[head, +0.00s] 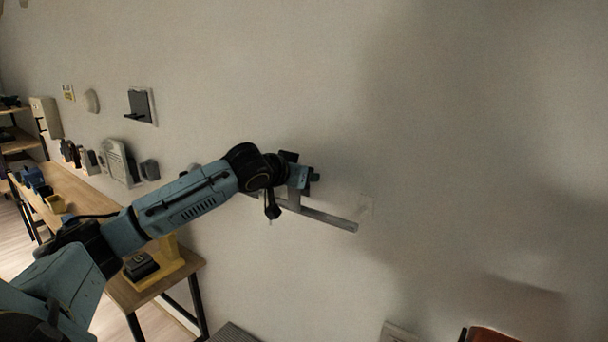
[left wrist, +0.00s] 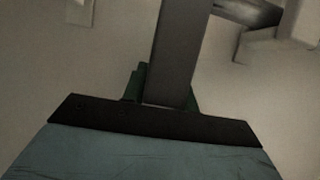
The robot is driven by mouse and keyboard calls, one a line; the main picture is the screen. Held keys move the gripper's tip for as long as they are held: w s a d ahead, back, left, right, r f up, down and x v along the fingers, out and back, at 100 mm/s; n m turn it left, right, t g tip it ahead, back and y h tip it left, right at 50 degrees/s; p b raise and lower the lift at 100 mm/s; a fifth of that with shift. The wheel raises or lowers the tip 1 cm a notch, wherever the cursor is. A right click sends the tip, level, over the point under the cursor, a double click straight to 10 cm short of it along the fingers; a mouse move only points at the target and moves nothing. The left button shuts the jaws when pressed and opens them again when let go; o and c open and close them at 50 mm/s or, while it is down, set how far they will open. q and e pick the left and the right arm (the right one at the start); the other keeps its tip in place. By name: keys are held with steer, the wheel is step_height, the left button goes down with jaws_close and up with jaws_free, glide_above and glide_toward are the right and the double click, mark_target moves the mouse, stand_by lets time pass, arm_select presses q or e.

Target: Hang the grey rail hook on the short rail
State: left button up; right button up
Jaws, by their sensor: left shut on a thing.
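The short rail (head: 328,218) is a grey bar on the wall, sloping down to the right in the head view; its left part is partly behind my arm. My left gripper (head: 303,177) is at the wall, just above the rail's left half. It is shut on the grey rail hook (head: 294,198), a flat grey piece that reaches down to the rail. In the left wrist view the hook (left wrist: 175,50) stands out from between the jaws as a grey strip. I cannot tell whether it touches or rests on the rail. My right gripper is not in view.
A wooden bench (head: 190,262) runs along the wall at the left, with a yellow stand and a black box (head: 141,266) on it. A dark wall fitting (head: 140,105) and several others are on the wall. The wall right of the rail is mostly clear.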

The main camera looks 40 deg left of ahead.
arm_select(q)
steer(key=shift+p, duration=0.55)
stand_by(0.9)
steer(key=shift+f+b, duration=1.8)
steer(key=shift+f, duration=1.45)
steer(key=o, duration=1)
steer(key=shift+s, duration=0.15)
